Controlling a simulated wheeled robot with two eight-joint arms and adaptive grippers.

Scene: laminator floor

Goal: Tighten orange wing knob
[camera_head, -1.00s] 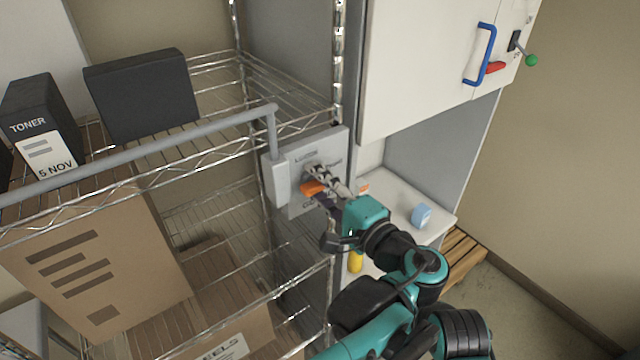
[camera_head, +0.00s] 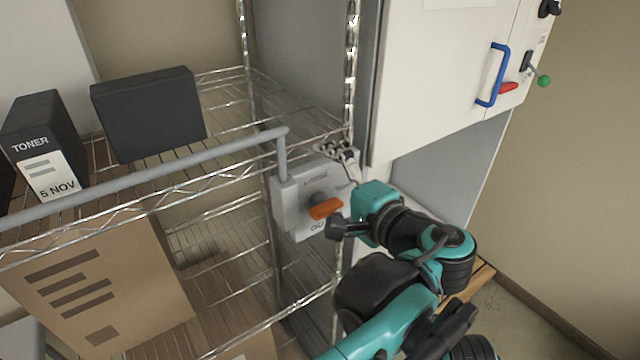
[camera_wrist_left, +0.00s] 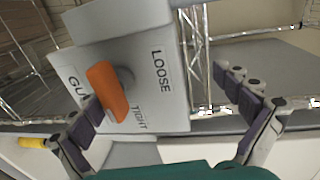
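The orange wing knob (camera_head: 325,208) sits on a grey box (camera_head: 291,210) fixed beside the wire rack. In the left wrist view the knob (camera_wrist_left: 107,90) is on the panel's face, its lower end near the word TIGHT; LOOSE is printed further right. My left gripper (camera_head: 340,190) is at the panel's right side with fingers spread. In the left wrist view the gripper (camera_wrist_left: 160,92) is open and empty; its left finger is close to the knob's lower edge, and I cannot tell whether they touch. My right gripper is not in view.
A grey rail (camera_head: 150,165) runs from the box across the rack front. The rack holds a toner box (camera_head: 42,140), a dark box (camera_head: 150,112) and a cardboard box (camera_head: 100,280). A white cabinet with a blue handle (camera_head: 495,75) stands right of the panel.

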